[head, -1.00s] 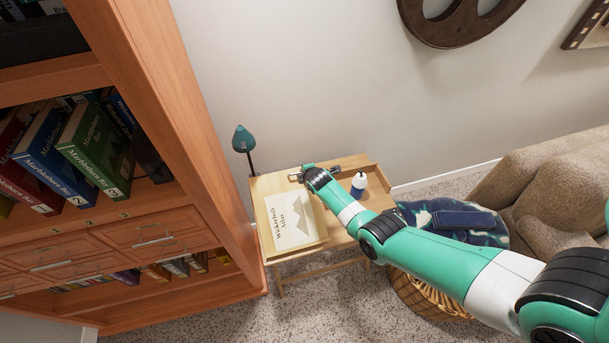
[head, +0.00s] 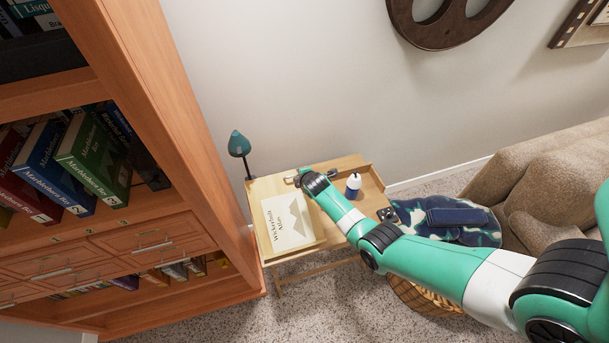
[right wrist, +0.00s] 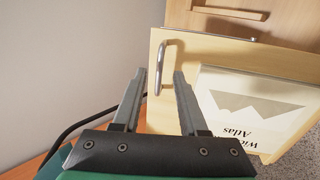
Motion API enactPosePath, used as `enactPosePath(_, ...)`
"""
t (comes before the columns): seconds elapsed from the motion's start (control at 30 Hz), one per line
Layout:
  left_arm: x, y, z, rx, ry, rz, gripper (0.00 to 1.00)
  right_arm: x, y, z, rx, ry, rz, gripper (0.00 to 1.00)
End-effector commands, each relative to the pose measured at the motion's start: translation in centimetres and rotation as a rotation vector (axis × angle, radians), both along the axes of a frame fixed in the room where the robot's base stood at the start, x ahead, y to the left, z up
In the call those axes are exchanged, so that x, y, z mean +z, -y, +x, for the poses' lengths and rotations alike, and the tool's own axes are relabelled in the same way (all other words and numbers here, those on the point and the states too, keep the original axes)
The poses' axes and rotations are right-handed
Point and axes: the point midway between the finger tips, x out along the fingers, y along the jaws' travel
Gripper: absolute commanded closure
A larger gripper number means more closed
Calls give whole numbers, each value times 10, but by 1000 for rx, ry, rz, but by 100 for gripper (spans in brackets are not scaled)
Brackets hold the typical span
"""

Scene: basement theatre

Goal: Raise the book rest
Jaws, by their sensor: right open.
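The book rest (head: 264,188) is a pale wooden panel on a small desk by the bookcase. It appears to lie flat or nearly flat. A white book marked Wickerholt Atlas (head: 288,222) lies on it. In the right wrist view the book rest (right wrist: 220,57) carries a curved metal handle (right wrist: 164,60) near its edge, with the book (right wrist: 245,108) beside it. My right gripper (head: 296,179) is at the panel's far edge. In the right wrist view my right gripper (right wrist: 160,75) is open, its fingertips on either side of the handle's near end. Contact cannot be told. My left gripper is out of view.
A blue and white bottle (head: 353,185) stands on the desk's right side. A teal lamp (head: 239,145) rises behind its left corner. A tall bookcase (head: 170,130) stands close on the left. A basket (head: 412,293) and a sofa (head: 550,165) are on the right.

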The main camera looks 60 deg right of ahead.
Motion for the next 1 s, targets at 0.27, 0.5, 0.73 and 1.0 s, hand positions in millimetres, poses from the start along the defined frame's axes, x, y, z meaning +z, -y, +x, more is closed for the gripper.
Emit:
enactPosePath(0.27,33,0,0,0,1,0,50,42,-29,-26,1,1,-1,58)
enactPosePath(0.5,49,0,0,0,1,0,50,64,-46,-42,0,-2,0,58)
enactPosePath(0.73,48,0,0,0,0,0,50,64,-47,-44,-1,-1,0,58)
enactPosePath(1.0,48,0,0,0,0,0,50,64,-47,-44,-1,-1,0,58)
